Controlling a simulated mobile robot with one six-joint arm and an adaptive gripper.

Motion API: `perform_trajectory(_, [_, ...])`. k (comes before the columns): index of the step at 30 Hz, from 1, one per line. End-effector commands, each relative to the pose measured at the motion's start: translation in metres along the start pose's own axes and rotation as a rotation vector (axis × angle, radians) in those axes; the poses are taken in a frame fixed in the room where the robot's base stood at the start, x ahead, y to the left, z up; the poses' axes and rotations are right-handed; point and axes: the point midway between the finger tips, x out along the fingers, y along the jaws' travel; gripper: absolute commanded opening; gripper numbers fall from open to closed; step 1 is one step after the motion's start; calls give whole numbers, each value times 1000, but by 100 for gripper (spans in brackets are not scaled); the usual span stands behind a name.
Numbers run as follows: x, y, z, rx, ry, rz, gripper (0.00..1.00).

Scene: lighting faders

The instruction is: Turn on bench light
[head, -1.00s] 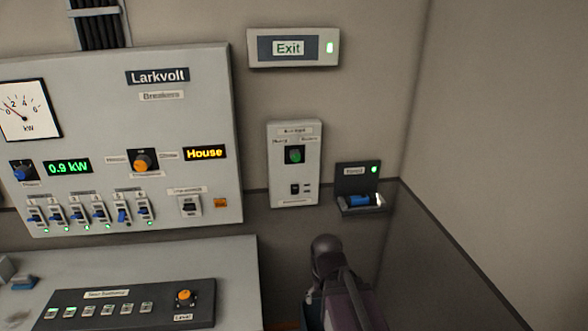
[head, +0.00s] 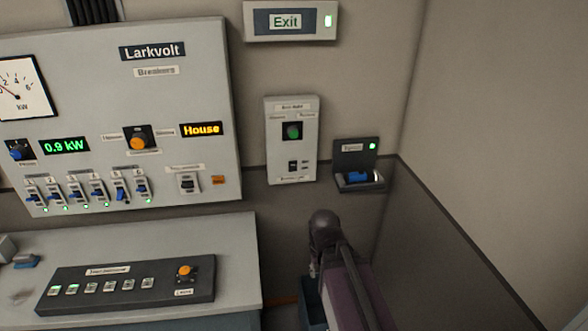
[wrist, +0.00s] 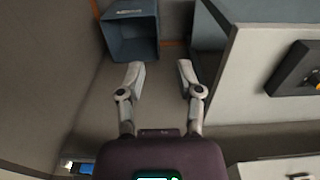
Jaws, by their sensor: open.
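No control is legibly marked as the bench light's in these frames. A grey wall box (head: 292,168) with a green round control (head: 292,131) and a small dark switch below it hangs right of the breaker panel; its label is too blurred to read. A dark console (head: 130,291) on the desk has a row of small buttons, the left two lit green, and an orange knob (head: 184,271). My gripper (wrist: 161,70) is open and empty in the wrist view, with a blue bin beyond its fingers. In the head view my arm shows at bottom centre; its fingers are not clear there.
The Larkvolt breaker panel (head: 212,80) has several blue switches, an orange knob and a House display. A dark holder (head: 352,151) with a blue item and green lamp is at right, below the Exit sign (head: 290,21). The blue bin (wrist: 130,38) stands near the desk.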

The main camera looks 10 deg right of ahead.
Motion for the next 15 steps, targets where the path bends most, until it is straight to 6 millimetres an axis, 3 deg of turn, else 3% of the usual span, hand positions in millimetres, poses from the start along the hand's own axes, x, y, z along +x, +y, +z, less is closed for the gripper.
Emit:
perform_trajectory(1, [2, 0, -3, 0, 10, 0, 15])
perform_trajectory(3, [5, 0, -9, 0, 33, 0, 0])
perform_trajectory(8, [14, -2, -32, 0, 121, 0, 0])
perform_trajectory(15, [28, -2, -86, -1, 333, -1, 0])
